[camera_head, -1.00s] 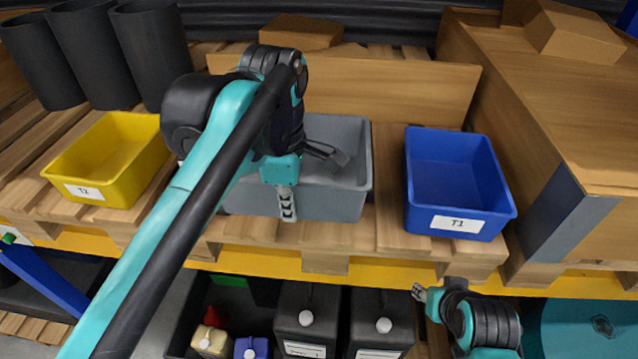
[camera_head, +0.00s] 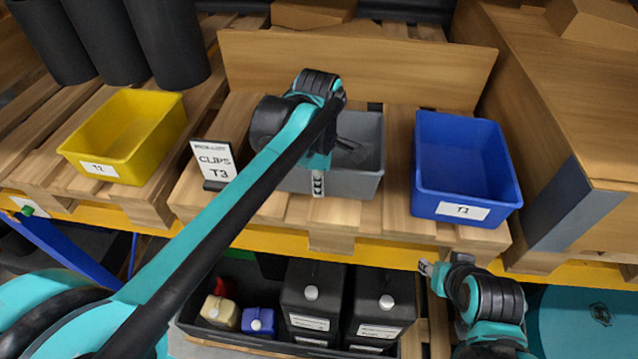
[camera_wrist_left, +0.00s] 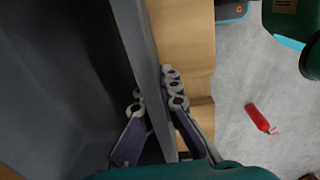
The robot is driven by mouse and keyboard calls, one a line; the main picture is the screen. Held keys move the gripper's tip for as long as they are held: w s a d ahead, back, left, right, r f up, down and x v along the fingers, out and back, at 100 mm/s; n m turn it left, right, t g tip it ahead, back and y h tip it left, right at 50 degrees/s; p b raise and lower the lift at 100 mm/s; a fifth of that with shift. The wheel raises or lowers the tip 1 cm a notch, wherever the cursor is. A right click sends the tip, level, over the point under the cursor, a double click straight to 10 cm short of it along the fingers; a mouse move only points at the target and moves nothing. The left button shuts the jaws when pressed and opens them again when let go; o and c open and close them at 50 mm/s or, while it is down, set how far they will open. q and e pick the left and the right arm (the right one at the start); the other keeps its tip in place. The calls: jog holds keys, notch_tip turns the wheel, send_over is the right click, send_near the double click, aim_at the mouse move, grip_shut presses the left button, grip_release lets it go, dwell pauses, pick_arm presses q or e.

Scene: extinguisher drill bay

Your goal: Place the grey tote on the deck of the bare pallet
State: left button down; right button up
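The grey tote (camera_head: 362,185) stands on the wooden pallet deck (camera_head: 400,215) of the shelf, between the T3 sign and the blue bin. The arm hides its left part. My left gripper (camera_head: 318,183) is at its front wall. In the left wrist view the fingers (camera_wrist_left: 156,98) lie on either side of the tote's wall (camera_wrist_left: 145,45), close against it, shut on it. My right gripper (camera_head: 426,268) is low at the shelf's front edge, away from the tote; its fingers are too small to read. I cannot tell which pallet is the bare one.
A blue bin (camera_head: 465,165) stands close right of the tote, a yellow bin (camera_head: 125,135) farther left. A sign (camera_head: 214,162) reads CLIPS T3. Black canisters (camera_head: 312,300) stand below. A red extinguisher (camera_wrist_left: 258,118) lies on the grey floor.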

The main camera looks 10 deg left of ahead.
pick_arm(q)
jog(key=shift+s, duration=0.25)
jog(key=c, duration=2.1)
grip_release()
jog(key=shift+s+f, duration=0.1)
jog(key=shift+c, duration=0.2)
jog(key=o, duration=0.4)
jog(key=shift+w, duration=0.2)
jog(key=shift+s+r, duration=0.1)
jog(key=shift+r, duration=0.35)
jog(key=r, duration=0.7)
jog(key=r+b, duration=0.1)
jog(key=r, duration=0.3)
jog(key=shift+s+r, duration=0.25)
jog(key=shift+s, duration=0.05)
